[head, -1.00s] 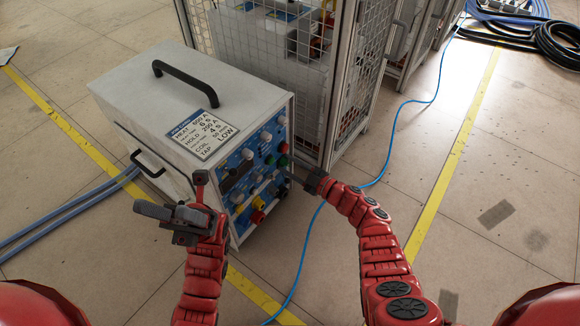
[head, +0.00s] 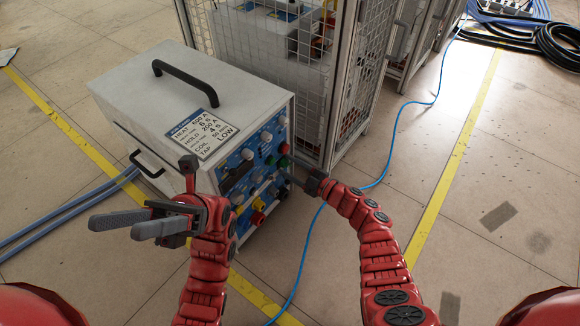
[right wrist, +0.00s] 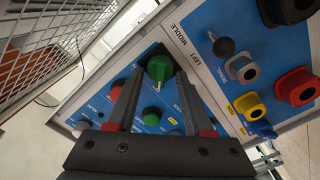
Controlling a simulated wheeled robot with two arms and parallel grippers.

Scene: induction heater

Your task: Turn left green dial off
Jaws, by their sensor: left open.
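The grey heater box (head: 240,105) has a blue control panel of dials and buttons facing right. In the right wrist view, a green dial (right wrist: 158,68) lies between the tips of my right gripper (right wrist: 159,76); the fingers are apart, and contact is unclear. A second green button (right wrist: 151,115) shows between the fingers. My left gripper (head: 112,226) is open and empty, left of the panel.
A wire mesh cage (head: 330,80) stands close behind the panel. A blue cable (head: 307,235) runs over the floor under my right arm.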

